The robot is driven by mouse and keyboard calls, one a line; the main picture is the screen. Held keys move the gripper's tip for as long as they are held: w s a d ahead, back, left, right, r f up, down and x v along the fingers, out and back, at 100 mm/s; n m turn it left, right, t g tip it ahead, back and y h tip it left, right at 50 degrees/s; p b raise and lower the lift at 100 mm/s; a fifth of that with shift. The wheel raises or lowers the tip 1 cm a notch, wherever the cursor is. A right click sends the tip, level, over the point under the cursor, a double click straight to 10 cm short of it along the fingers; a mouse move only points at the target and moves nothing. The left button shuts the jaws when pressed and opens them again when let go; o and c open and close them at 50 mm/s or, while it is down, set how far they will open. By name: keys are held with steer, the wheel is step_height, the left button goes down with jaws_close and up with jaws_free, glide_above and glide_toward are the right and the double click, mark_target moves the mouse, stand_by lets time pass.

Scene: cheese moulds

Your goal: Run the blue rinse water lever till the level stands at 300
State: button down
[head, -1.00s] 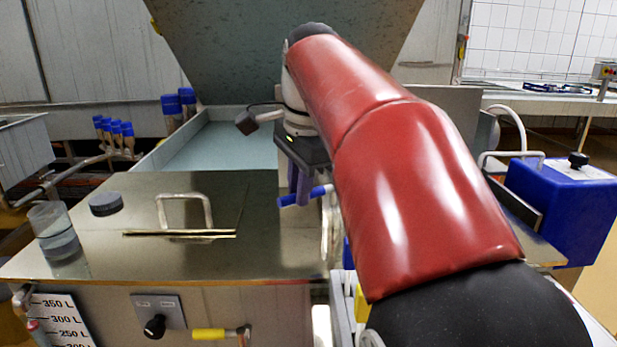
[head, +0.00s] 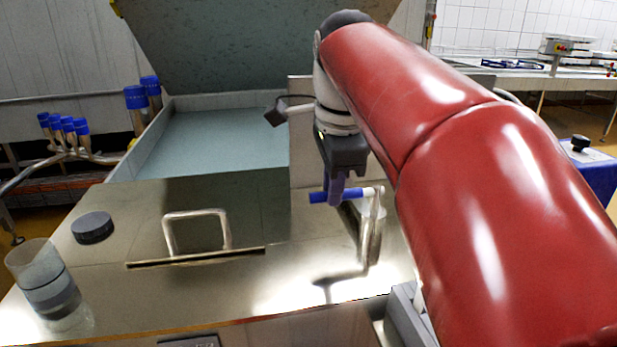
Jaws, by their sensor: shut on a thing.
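The blue rinse water lever (head: 322,197) sits near the middle of the head view, at a bent steel pipe (head: 374,235) on the right of the steel top. My gripper (head: 339,190) reaches down from above and is shut on the lever. The lever's blue end sticks out to the left of the fingers, and a pale part shows to the right. The lever lies nearly level. The level scale is out of view, so I cannot read the water level.
A steel lid handle (head: 197,230), a dark round puck (head: 93,228) and a clear beaker (head: 45,285) are on the steel top (head: 255,215). A pale basin (head: 220,145) lies behind. Blue-capped pipes (head: 62,127) stand at left, a blue box (head: 590,170) at right.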

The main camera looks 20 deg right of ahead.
steer(key=c, duration=1.4)
jaws_free()
steer(key=shift+o, duration=0.2)
step_height(320, 180, up, 8)
steer(key=s, duration=0.1)
steer(key=shift+s+f, duration=0.15)
steer(key=shift+s, duration=0.05)
steer(key=shift+a, duration=0.1)
